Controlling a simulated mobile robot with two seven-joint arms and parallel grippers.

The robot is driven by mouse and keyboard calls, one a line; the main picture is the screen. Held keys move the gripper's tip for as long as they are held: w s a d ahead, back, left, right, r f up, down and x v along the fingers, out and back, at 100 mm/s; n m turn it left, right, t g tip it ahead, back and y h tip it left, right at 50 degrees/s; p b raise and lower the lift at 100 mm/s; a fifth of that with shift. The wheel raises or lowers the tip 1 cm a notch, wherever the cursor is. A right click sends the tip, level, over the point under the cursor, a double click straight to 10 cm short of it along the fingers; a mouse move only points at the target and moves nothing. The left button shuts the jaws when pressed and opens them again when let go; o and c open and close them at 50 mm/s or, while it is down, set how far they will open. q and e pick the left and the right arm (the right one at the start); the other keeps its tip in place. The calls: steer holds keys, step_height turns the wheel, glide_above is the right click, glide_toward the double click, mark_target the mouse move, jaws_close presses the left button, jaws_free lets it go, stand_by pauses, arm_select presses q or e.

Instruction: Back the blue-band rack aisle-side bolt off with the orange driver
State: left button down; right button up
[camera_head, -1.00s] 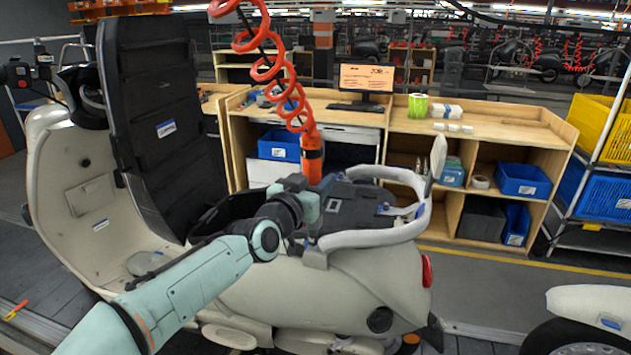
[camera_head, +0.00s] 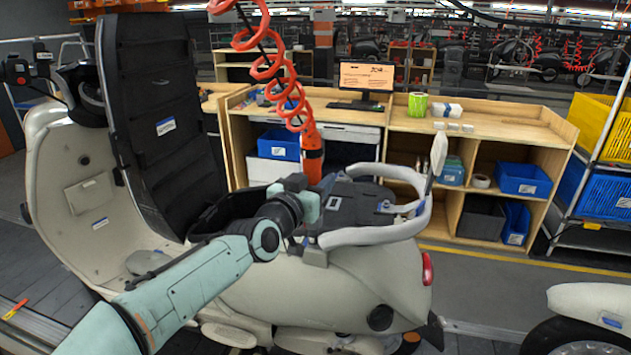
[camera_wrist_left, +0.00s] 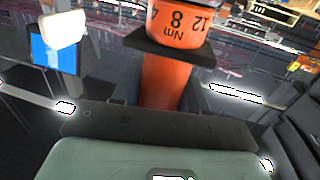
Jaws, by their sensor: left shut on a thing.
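The orange driver (camera_head: 313,150) stands upright over the scooter's open seat area, under a coiled red hose. My left gripper (camera_head: 309,196) is shut on it. In the left wrist view the driver (camera_wrist_left: 168,75) rises between the fingers, with printed numbers and "Nm" on its upper part. The pale rack (camera_head: 385,235) loops around the scooter's tail, with a small blue band (camera_head: 421,208) on its right side. I cannot make out the aisle-side bolt; the driver's lower end is hidden behind my gripper. My right gripper is not in view.
The black seat (camera_head: 165,120) stands raised left of the driver. The red coiled hose (camera_head: 270,70) hangs from above. A wooden workbench (camera_head: 490,125) with blue bins stands behind the scooter. Another scooter (camera_head: 590,300) is at lower right. Open floor lies between scooter and bench.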

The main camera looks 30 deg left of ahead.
arm_select(q)
steer(key=shift+f, duration=0.3)
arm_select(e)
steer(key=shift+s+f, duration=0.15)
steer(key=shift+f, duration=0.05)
arm_select(q)
steer(key=shift+r, duration=0.15)
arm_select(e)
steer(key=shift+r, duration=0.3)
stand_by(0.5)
arm_select(q)
steer(key=shift+a+r+p, duration=0.1)
steer(key=shift+r+p, duration=0.45)
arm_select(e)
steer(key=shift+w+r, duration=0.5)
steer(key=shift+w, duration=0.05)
arm_select(q)
steer(key=shift+r, duration=0.25)
steer(key=shift+w, duration=0.1)
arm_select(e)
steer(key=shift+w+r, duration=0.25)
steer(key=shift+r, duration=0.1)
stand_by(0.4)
arm_select(q)
steer(key=shift+r+p, duration=0.7)
steer(key=shift+p, duration=0.05)
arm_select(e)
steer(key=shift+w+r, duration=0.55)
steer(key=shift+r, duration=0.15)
